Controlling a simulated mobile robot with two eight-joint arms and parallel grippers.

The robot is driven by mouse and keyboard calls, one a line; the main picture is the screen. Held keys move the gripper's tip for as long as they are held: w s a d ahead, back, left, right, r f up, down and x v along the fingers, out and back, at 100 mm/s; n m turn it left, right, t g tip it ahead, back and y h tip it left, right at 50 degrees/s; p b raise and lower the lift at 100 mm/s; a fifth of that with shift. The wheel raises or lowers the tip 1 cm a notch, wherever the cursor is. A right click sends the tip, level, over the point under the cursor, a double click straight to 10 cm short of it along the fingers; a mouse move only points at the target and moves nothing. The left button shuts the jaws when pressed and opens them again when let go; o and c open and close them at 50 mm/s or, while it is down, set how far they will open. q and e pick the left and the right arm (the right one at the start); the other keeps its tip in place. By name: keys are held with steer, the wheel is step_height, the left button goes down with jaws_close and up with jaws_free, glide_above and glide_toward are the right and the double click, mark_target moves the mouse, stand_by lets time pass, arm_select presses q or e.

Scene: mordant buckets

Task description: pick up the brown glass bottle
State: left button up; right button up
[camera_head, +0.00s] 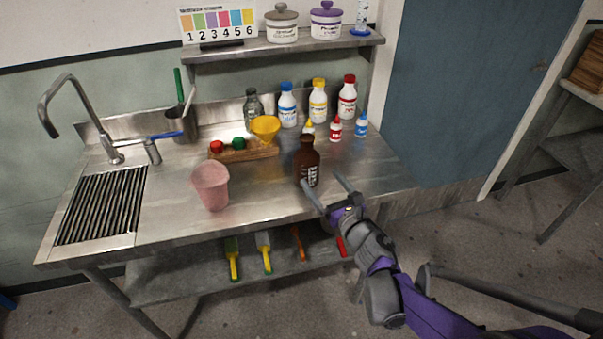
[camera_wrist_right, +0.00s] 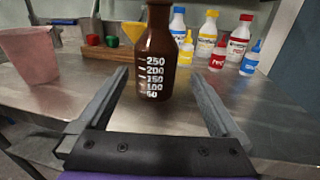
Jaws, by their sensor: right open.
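The brown glass bottle (camera_head: 306,163) stands upright on the steel counter, near its front edge. In the right wrist view the bottle (camera_wrist_right: 156,58) shows white volume marks, and its top is cut off by the frame. My right gripper (camera_head: 324,193) is open and empty, in front of the bottle. In the wrist view its two fingers point toward the bottle, which stands ahead between their lines. I cannot tell whether the fingertips reach beside it. My left gripper is not in view.
A pink cup (camera_head: 211,186) stands left of the bottle. Behind are a wooden rack (camera_head: 243,153) with a yellow funnel (camera_head: 265,127), small dropper bottles (camera_head: 335,128) and several white bottles (camera_head: 318,104). The counter right of the bottle (camera_head: 378,172) is clear.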

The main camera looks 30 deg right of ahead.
mark_target(313, 172)
steer(key=shift+n, duration=0.3)
steer(key=w, duration=0.5)
steer(key=shift+w+f, duration=0.1)
steer(key=w, duration=0.5)
steer(key=shift+w+f, duration=0.15)
steer(key=shift+w, duration=0.25)
jaws_close()
